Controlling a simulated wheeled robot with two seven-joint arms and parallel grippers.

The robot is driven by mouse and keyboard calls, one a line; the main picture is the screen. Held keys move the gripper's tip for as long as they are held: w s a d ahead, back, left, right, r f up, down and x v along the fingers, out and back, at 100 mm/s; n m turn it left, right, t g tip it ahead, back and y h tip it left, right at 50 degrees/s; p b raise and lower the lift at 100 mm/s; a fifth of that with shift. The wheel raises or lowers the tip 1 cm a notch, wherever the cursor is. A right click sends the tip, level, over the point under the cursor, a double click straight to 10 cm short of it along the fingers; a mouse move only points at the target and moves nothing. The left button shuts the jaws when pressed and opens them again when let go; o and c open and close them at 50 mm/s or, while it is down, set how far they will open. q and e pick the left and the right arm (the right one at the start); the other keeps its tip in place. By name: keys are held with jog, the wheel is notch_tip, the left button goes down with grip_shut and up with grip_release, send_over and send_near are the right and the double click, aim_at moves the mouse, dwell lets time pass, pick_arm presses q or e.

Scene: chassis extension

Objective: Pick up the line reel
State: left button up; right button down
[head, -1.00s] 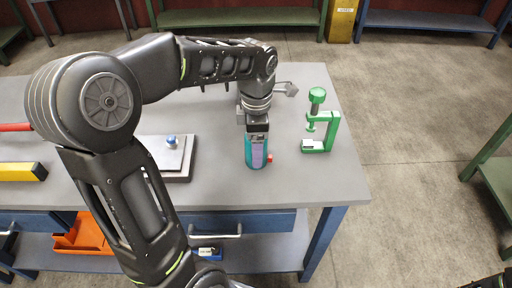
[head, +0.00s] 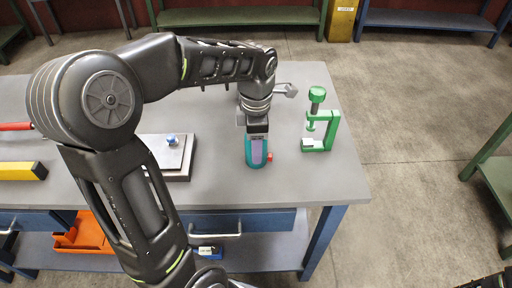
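The line reel (head: 256,153) is a teal and purple case with a small red part at its right side. It is at the front middle of the grey workbench in the head view. My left gripper (head: 257,136) points down right at the reel's upper end and overlaps it in the picture. The gripper hides that end of the reel. The gap between the fingers is too small and hidden to tell whether they are closed on it. My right gripper is not in view; only a dark part of mine shows at the bottom right corner.
A green clamp (head: 327,140) stands right of the reel. A yellow bar (head: 22,171) lies farther left. An orange bin (head: 88,233) is on the shelf below. The bench's front edge is close.

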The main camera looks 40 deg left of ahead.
pick_arm(q)
jog(key=c, duration=1)
jog(key=shift+o, duration=0.2)
notch_tip(320, 180, up, 10)
jog(key=shift+r, duration=0.1)
